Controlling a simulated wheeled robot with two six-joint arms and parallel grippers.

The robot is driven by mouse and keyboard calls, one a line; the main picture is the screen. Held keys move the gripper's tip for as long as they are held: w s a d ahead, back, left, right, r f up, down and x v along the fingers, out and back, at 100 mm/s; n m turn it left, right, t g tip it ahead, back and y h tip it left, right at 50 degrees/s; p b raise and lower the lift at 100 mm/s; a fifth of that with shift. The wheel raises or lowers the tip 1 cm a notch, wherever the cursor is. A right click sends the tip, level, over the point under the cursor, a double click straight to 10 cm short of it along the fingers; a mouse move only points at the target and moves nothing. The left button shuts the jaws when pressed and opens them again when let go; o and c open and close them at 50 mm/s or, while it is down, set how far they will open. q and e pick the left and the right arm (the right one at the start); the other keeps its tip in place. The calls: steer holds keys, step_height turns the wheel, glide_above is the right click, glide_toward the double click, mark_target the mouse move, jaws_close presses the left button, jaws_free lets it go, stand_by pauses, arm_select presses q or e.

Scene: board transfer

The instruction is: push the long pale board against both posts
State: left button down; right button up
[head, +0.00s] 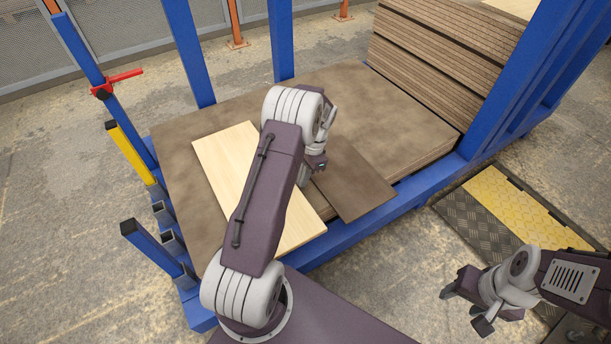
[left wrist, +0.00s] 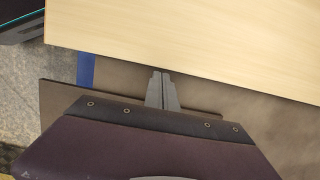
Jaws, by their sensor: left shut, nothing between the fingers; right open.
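The long pale board (head: 224,158) lies flat and at an angle on the brown sheet stack, partly hidden behind my left arm. Two upright blue posts, one at left (head: 190,52) and one at right (head: 281,40), stand at the far edge of the stack. A gap separates the board's far end from them. My left gripper (head: 306,178) is low, just right of the board; its fingers are shut and empty. In the left wrist view its fingertips (left wrist: 161,73) are close to the edge of the pale board (left wrist: 200,40); contact is unclear. My right gripper (head: 462,304) is open, away from the cart.
A smaller brown panel (head: 352,185) lies right of my left gripper. A tall stack of brown boards (head: 425,65) stands at the back right. A yellow post (head: 131,153) and a blue stub post (head: 150,246) are on the left. Bare brown sheet lies beyond the pale board.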

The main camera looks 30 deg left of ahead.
arm_select(q)
steer(key=shift+f, duration=0.3)
steer(key=shift+s+r, duration=0.1)
